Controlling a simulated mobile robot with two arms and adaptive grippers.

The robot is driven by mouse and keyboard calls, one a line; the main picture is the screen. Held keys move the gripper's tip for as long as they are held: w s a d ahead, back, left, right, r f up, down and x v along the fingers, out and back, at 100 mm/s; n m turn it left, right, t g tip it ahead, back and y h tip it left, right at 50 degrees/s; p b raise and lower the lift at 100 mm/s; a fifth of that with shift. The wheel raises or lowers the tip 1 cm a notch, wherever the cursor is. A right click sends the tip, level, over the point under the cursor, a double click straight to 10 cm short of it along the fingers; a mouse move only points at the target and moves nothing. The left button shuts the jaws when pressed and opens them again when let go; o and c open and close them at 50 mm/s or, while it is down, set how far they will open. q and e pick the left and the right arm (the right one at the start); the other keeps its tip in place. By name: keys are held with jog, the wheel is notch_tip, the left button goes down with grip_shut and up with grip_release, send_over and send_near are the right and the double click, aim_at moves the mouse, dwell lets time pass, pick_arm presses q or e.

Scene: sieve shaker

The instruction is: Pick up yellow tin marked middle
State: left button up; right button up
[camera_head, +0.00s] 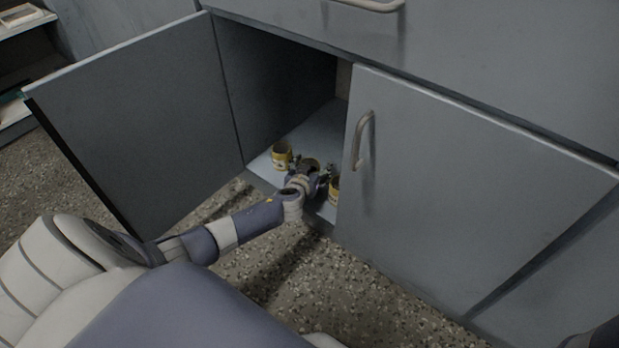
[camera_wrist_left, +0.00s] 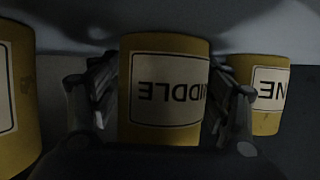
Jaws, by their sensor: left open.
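The yellow tin marked middle (camera_wrist_left: 168,95) stands in the cabinet; its white label reads upside down in the left wrist view. In the head view, the top of this tin (camera_head: 310,162) shows just beyond my left gripper (camera_head: 312,173), which hides most of it. My left gripper (camera_wrist_left: 165,100) is open, with one finger on each side of the tin. The fingers are close to its sides; I cannot tell whether they touch. My right gripper is not in view.
One yellow tin (camera_head: 282,156) stands to the left and another (camera_head: 334,188) to the right, partly behind the closed right door (camera_head: 450,190). The left door (camera_head: 140,120) is open. In the wrist view, neighbouring tins (camera_wrist_left: 15,100) and (camera_wrist_left: 262,100) flank the fingers closely.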

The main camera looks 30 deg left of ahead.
pick_arm(q)
jog(key=c, duration=1.3)
jog(key=shift+r, duration=0.1)
